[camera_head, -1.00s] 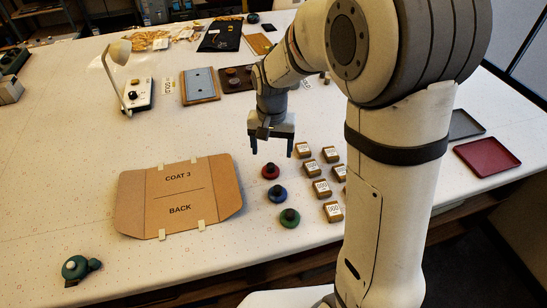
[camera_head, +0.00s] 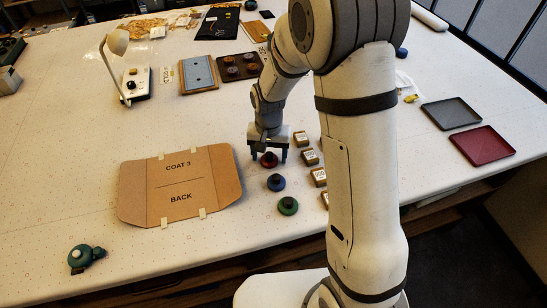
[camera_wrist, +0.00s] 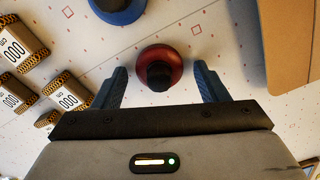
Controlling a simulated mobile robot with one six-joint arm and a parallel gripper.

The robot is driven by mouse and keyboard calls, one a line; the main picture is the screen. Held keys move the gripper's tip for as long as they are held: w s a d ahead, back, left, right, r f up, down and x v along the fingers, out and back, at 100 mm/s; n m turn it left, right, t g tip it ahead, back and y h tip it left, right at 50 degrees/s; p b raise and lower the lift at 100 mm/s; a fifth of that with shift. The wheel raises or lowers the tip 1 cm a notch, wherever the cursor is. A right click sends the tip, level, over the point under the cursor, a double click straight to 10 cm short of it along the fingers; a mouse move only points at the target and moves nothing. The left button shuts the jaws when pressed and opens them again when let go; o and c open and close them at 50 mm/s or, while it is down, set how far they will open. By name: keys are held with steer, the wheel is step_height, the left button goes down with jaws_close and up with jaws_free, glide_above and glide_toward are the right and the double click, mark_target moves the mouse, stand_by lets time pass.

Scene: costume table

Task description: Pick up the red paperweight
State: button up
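The red paperweight (camera_head: 268,160) is a round red base with a dark knob, standing on the white table. In the wrist view the red paperweight (camera_wrist: 160,67) lies between and a little beyond the tips of my open gripper (camera_wrist: 161,80). In the head view my gripper (camera_head: 268,156) is over it, with one finger to each side. I see a gap between each finger and the paperweight in the wrist view, so they look apart.
A blue paperweight (camera_head: 276,182) and a green paperweight (camera_head: 288,205) stand in line in front of the red one. Small numbered boxes (camera_head: 310,157) stand to the right. A flat cardboard piece (camera_head: 181,187) lies to the left. A red tray (camera_head: 483,146) is at far right.

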steer(key=c, duration=1.1)
steer(key=shift+r, duration=0.1)
